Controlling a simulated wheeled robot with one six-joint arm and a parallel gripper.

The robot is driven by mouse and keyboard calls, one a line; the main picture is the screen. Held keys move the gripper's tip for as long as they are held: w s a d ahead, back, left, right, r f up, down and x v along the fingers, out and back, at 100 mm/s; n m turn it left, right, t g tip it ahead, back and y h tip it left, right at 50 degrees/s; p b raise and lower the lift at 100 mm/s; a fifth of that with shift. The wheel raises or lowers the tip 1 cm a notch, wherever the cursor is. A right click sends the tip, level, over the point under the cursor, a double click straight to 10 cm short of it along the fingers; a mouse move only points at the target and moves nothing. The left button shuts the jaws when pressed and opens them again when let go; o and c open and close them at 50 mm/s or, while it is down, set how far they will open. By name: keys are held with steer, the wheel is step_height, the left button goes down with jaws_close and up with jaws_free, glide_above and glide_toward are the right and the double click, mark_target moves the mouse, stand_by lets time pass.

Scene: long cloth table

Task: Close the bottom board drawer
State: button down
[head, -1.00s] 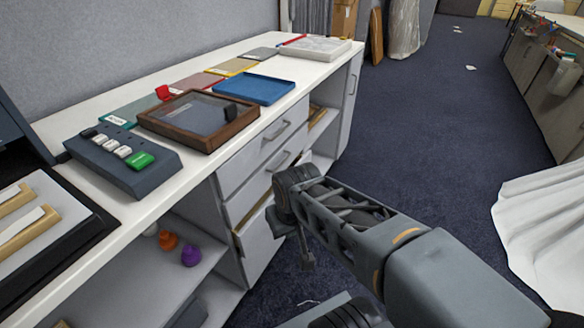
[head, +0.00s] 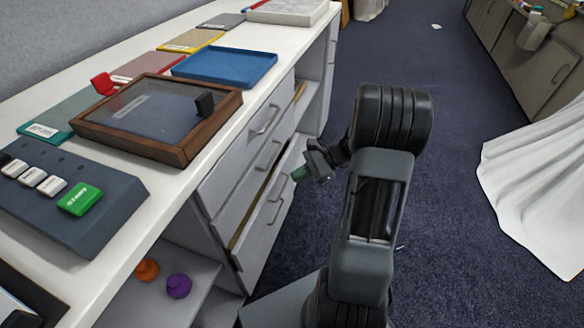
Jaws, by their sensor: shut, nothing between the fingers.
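The white drawer unit stands under the table top, with several bar handles on its fronts. A lower drawer (head: 262,228) stands out a little from the unit; its light wooden inner edge shows along the top of its front. I cannot tell whether one or two fronts make up this part. My gripper (head: 300,173) is shut and empty, pointing left at the drawer fronts near the far end of the open drawer. I cannot tell whether its green tip touches the front.
On the table top are a brown framed box (head: 160,115), a blue tray (head: 225,67) and a dark button panel (head: 70,200). An orange object (head: 147,270) and a purple object (head: 178,286) sit on the open shelf.

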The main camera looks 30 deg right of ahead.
steer(key=w+d+f+m+t+b, duration=0.2)
steer(key=d+f+m+t, duration=0.7)
steer(key=d, duration=0.4)
steer(key=m+b, duration=0.1)
steer(key=b, duration=0.2)
glide_toward(286, 161)
steer(key=shift+t+y, duration=0.4)
steer(key=x, duration=0.2)
steer(key=f+x, duration=0.1)
steer(key=x, duration=0.2)
steer(key=shift+a+f, duration=0.1)
steer(key=shift+a, duration=0.25)
steer(key=shift+b+x, duration=0.4)
steer(key=shift+x, duration=0.6)
steer(key=shift+w+d, duration=0.1)
